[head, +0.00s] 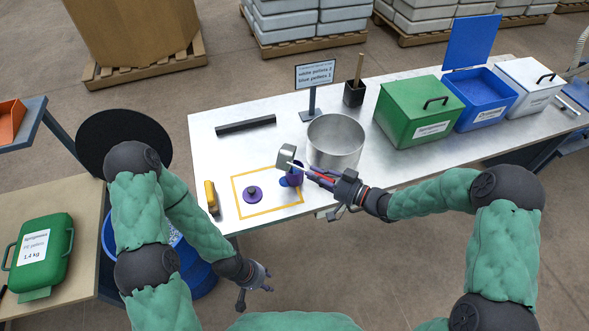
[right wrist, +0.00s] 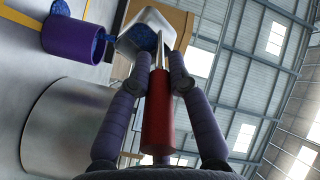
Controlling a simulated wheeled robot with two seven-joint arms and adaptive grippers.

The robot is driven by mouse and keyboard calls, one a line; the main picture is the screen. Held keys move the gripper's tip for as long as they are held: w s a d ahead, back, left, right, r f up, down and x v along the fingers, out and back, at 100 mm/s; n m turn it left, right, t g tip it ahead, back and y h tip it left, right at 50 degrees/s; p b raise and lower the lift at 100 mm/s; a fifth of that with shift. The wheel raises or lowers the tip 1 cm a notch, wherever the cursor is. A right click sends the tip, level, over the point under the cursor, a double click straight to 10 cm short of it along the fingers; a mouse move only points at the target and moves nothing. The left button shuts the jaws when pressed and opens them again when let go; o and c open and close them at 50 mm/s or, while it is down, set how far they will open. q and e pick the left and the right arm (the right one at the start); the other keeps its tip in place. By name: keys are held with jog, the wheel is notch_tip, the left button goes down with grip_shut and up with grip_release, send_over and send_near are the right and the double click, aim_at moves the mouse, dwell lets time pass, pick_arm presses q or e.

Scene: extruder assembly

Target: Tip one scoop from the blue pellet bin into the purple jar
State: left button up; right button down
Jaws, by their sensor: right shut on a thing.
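My right gripper (head: 335,180) is shut on the red handle (right wrist: 158,115) of a metal scoop (head: 286,157). The scoop is tilted over the purple jar (head: 295,174); blue pellets show in the scoop and at its lip in the right wrist view. The purple jar (right wrist: 70,38) stands upright on the table, with blue pellets at its mouth. A blue patch (right wrist: 60,8) lies beside the jar; I cannot tell if it is spilled pellets. The blue pellet bin (head: 482,98) has its lid up. My left gripper (head: 256,288) is open and empty in front of the table.
A large metal pot (head: 336,140) stands close behind the jar. A purple lid (head: 252,195) lies inside the yellow outline. A yellow-handled tool (head: 211,197) lies left of it. The closed green bin (head: 418,110) and a white bin (head: 528,85) flank the blue one.

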jog(key=shift+s+d+f+m+t+y+b, duration=0.1)
jog(key=shift+d+f+m+t+y+b, duration=0.25)
jog(key=shift+b, duration=0.7)
jog(key=shift+s+d+f+m+t+y+b, duration=0.1)
jog(key=shift+d+f+t+y+b, duration=0.3)
jog(key=shift+b, duration=0.65)
jog(key=w+a+r+n+g+h+p, duration=0.4)
jog(key=a+r+h+p, duration=0.5)
jog(key=p, duration=1.2)
jog(key=w+a+f+g+h+p, duration=0.1)
jog(key=a+f+g+h, duration=0.1)
jog(key=a+h, duration=0.3)
jog(key=w+a+f+g+h+p, duration=0.1)
jog(key=a+f+h, duration=0.3)
jog(key=a, duration=0.7)
jog(key=shift+w+a+f+g+h, duration=0.15)
jog(key=shift+w+f+g+h, duration=0.2)
jog(key=shift+w+g+h, duration=0.25)
